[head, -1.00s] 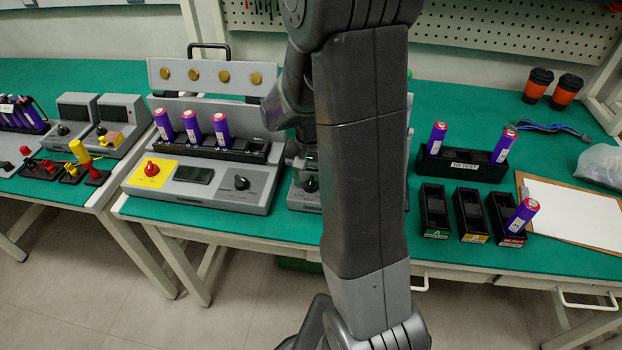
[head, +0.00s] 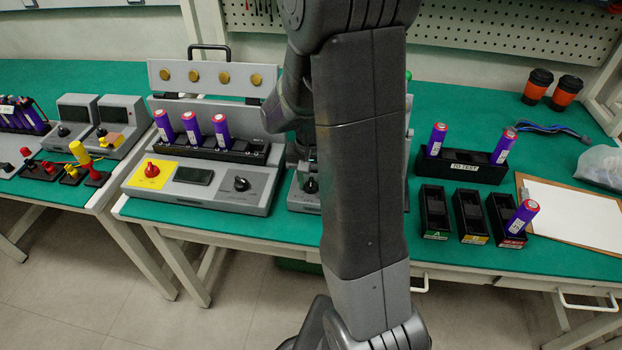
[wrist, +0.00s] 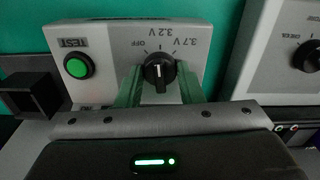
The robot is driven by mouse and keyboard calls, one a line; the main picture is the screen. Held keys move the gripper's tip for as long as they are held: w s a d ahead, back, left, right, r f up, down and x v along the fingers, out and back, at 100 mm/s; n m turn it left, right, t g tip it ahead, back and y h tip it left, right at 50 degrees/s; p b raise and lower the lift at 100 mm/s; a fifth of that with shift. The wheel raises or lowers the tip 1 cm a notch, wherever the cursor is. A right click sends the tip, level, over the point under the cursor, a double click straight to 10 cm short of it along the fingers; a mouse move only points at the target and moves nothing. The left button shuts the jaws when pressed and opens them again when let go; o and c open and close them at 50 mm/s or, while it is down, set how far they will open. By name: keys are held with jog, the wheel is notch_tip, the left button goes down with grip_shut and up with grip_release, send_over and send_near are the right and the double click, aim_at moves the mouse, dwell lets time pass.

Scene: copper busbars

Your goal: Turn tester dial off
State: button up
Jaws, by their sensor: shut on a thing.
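The tester (wrist: 110,48) is a grey box with a green TEST button (wrist: 77,67). Its black dial (wrist: 159,72) has a white mark and sits below the OFF, 3.2 V and 3.7 V labels, which appear upside down in the wrist view. I cannot tell for sure which label the mark points to. My gripper (wrist: 160,86) has one finger on each side of the dial and is shut on it. In the head view the tester (head: 300,201) shows partly beside my arm, which hides its right part and my fingertips.
A grey unit with purple cells (head: 222,128) and a red knob (head: 151,169) stands just left of the tester. To the right are a TO TEST holder (head: 462,166), small black bins (head: 434,212) and a clipboard (head: 580,211).

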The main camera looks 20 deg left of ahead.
aim_at(311, 181)
jog(key=n, duration=0.6)
jog(key=shift+n, duration=0.4)
dwell(0.3)
jog(key=o, duration=1)
jog(key=shift+c, duration=0.2)
notch_tip(311, 181, up, 14)
jog(key=p, duration=0.1)
jog(key=shift+p, duration=0.4)
jog(key=shift+f, duration=0.1)
